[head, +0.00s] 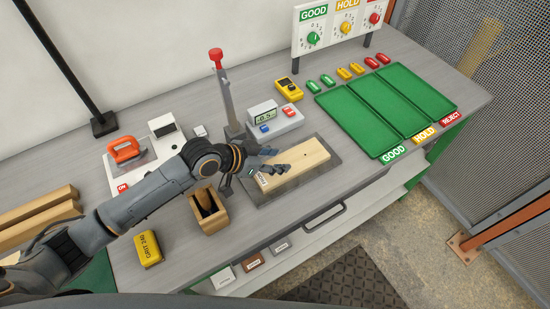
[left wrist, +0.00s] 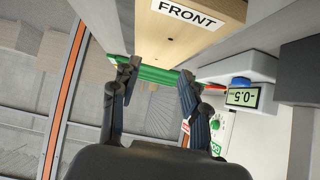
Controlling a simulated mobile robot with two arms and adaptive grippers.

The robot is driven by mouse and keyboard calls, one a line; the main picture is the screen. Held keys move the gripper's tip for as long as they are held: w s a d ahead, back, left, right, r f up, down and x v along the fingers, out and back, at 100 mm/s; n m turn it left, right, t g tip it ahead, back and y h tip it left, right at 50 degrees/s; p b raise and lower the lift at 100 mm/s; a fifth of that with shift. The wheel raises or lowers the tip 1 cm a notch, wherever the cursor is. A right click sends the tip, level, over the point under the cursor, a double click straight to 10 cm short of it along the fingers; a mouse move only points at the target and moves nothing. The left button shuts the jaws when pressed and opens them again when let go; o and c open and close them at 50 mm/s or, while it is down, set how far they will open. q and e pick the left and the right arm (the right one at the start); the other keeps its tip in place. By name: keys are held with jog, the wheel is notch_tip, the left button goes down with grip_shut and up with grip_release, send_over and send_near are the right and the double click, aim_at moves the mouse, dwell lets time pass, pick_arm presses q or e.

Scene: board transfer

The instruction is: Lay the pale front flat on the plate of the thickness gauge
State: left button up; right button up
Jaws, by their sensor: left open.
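The pale front (head: 308,158), a light wooden board, lies on the dark plate (head: 332,174) of the thickness gauge and looks flat there. Its end with a white FRONT label shows in the left wrist view (left wrist: 190,40). The gauge's post (head: 228,100) with a red knob stands behind, beside a readout box (head: 290,121) that reads about -0.5. My left gripper (head: 276,161) is open and empty at the board's left end. In the left wrist view its fingers (left wrist: 158,72) are spread apart, with nothing between them. My right gripper is out of view.
A wooden box (head: 209,222) and a yellow grit block (head: 148,249) stand left of the plate. Green trays (head: 388,108) for good, hold and reject lie to the right. A yellow device (head: 289,89) and small coloured tags lie behind. Bench front edge is close to the plate.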

pick_arm(q)
jog(key=shift+r, duration=0.1)
jog(key=shift+s+a+r+p, duration=0.15)
jog(key=shift+a+p, duration=0.15)
jog(key=shift+p, duration=0.1)
jog(key=shift+p+v, duration=0.75)
jog(key=shift+v, duration=0.25)
jog(key=shift+s+a, duration=0.3)
jog(key=shift+f, duration=0.2)
jog(key=o, duration=0.6)
jog(key=shift+c, duration=0.2)
